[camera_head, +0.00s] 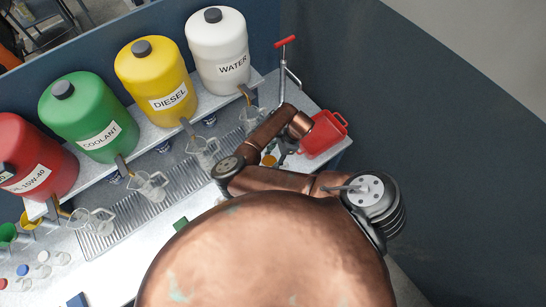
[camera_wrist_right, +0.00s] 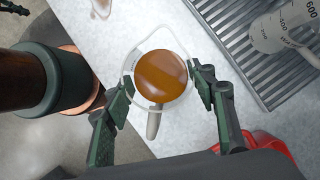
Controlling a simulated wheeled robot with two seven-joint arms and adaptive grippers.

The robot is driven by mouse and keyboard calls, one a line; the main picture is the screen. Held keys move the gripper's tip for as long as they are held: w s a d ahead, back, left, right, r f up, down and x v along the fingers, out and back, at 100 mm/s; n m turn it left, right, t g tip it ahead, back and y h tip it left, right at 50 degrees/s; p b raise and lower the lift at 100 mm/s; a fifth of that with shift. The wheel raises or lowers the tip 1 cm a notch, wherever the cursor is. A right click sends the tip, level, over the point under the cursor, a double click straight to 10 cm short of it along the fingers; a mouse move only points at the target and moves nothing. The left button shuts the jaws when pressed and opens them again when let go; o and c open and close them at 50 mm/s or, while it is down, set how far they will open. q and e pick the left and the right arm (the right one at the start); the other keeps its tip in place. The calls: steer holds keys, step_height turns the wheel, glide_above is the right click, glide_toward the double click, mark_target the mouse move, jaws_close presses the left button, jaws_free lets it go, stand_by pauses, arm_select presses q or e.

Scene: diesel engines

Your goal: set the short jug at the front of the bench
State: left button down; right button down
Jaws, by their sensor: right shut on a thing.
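A clear jug with amber-brown liquid (camera_wrist_right: 162,78) sits between the fingers of my right gripper (camera_wrist_right: 164,84) in the right wrist view. The gripper is shut on it, one finger on each side, with the pale bench top (camera_wrist_right: 185,134) below. I cannot tell whether the jug touches the bench. In the head view, my right gripper (camera_head: 281,150) is partly hidden by my arm, and a bit of the amber liquid (camera_head: 268,161) shows beside it. Whether this jug is the short one cannot be told from here. My left gripper is not in view.
Clear jugs (camera_head: 150,186) stand along a grated drip tray (camera_head: 180,180) below green, yellow and white drums (camera_head: 218,52). A red bin (camera_head: 324,135) is at the bench's right end.

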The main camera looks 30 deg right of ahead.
steer(key=shift+f, duration=0.75)
steer(key=c, duration=0.9)
jaws_free()
steer(key=shift+f, duration=0.1)
steer(key=shift+o, duration=0.2)
steer(key=b+v, duration=0.2)
steer(key=v, duration=1)
